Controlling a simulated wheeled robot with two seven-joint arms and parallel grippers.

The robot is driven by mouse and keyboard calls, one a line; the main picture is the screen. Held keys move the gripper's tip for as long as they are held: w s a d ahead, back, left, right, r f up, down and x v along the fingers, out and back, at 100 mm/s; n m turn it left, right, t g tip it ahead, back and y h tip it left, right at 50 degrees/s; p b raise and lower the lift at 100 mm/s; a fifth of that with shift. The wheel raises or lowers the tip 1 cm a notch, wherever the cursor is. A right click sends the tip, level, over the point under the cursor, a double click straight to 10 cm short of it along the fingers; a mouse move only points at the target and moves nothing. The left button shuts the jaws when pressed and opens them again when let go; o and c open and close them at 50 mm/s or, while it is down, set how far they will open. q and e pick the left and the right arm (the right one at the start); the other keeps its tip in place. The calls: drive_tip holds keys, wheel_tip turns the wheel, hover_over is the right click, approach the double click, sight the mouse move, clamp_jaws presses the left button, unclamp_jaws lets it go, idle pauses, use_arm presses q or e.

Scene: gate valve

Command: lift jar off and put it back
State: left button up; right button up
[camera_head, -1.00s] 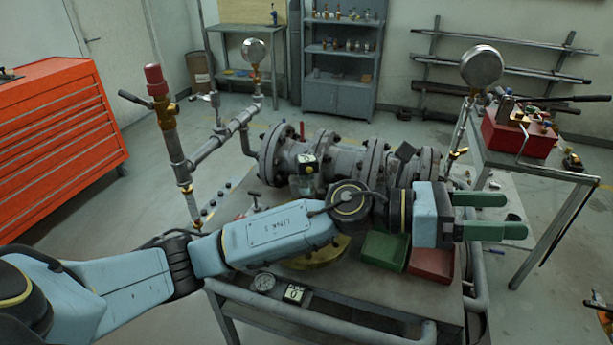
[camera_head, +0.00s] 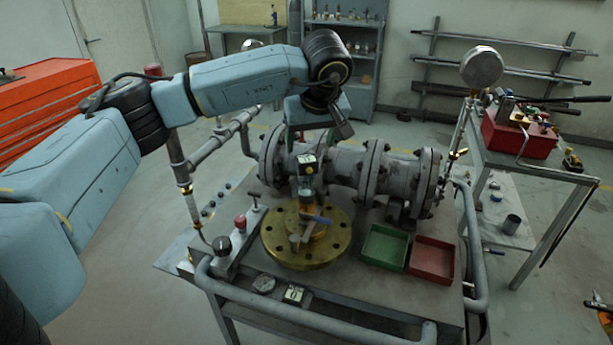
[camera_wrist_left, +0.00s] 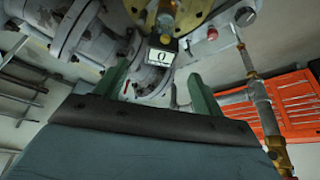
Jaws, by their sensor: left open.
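What looks like the small clear jar (camera_head: 306,196) stands upright at the back of the brass flange (camera_head: 275,247), just below a boxed display (camera_head: 307,165). The display also shows in the left wrist view (camera_wrist_left: 161,57), reading 0, with the brass flange (camera_wrist_left: 207,9) behind it. My left gripper (camera_wrist_left: 160,86) is open, with nothing between its green fingers, and the display lies just beyond them. My right gripper is not in view.
The grey flanged pipe (camera_head: 343,163) runs along the back of the bench. A green tray (camera_head: 384,247) and a red tray (camera_head: 432,259) sit at the front right. A rail (camera_head: 330,318) edges the bench. A gauge (camera_head: 482,66) stands at the right.

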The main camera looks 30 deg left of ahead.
sight(308, 159)
use_arm(q)
drive_tip(key=x, duration=0.5)
drive_tip(key=shift+s+x, duration=0.2)
drive_tip(key=shift+x, duration=2.4)
drive_tip(key=c, duration=1.3)
wheel_tip(308, 159, up, 10)
drive_tip(key=shift+d+f, duration=0.1)
drive_tip(key=shift+r+p, duration=2.15)
drive_tip(key=shift+r, duration=0.2)
